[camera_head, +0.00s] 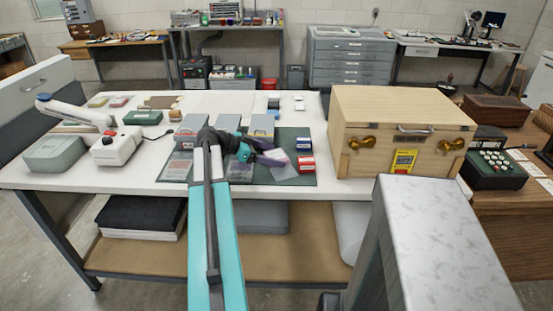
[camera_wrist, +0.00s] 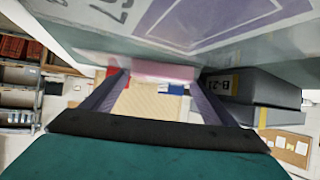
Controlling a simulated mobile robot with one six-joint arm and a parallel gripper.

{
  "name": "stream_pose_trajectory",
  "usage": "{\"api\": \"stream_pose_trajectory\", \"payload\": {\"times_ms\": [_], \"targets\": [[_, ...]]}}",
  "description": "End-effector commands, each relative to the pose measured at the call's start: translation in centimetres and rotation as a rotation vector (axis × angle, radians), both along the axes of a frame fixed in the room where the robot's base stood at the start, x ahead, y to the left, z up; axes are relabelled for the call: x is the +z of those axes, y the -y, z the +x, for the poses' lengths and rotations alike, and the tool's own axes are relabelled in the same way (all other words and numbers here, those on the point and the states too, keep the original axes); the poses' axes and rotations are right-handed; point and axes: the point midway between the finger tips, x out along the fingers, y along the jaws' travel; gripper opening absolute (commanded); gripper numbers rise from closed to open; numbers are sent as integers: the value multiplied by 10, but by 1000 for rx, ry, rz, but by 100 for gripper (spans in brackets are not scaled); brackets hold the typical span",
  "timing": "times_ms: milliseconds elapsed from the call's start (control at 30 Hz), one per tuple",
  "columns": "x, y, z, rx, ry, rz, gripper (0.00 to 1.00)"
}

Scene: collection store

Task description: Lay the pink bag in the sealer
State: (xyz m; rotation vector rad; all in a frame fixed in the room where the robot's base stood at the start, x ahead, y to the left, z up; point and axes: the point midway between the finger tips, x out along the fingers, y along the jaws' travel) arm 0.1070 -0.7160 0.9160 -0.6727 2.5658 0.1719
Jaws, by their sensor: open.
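My gripper (camera_head: 252,155) is low over the dark green mat (camera_head: 300,178) on the white table, beside a translucent pink-purple bag (camera_head: 278,161). In the wrist view my gripper (camera_wrist: 158,84) has its two fingers spread apart. A pink strip (camera_wrist: 150,70), which looks like part of the bag, shows between or just beyond the fingertips; I cannot tell if they touch it. A long white and blue device (camera_head: 75,112) at the left of the table may be the sealer, but I cannot be sure.
Grey boxes (camera_head: 190,127) stand behind my gripper. Red-labelled (camera_head: 306,164) and blue-labelled small boxes sit at right. A large wooden case (camera_head: 400,125) blocks the right side. A white box with a red knob (camera_head: 117,145) and a grey case (camera_head: 55,152) stand at left.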

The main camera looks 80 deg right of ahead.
Motion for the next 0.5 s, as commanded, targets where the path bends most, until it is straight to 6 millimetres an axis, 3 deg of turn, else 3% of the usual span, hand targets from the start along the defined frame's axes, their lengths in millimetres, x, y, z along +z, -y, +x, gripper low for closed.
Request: {"api": "stream_pose_trajectory", "payload": {"times_ms": [333, 500], "targets": [[0, 0, 1, 1, 0, 0, 80], [0, 0, 1, 1, 0, 0, 51]]}}
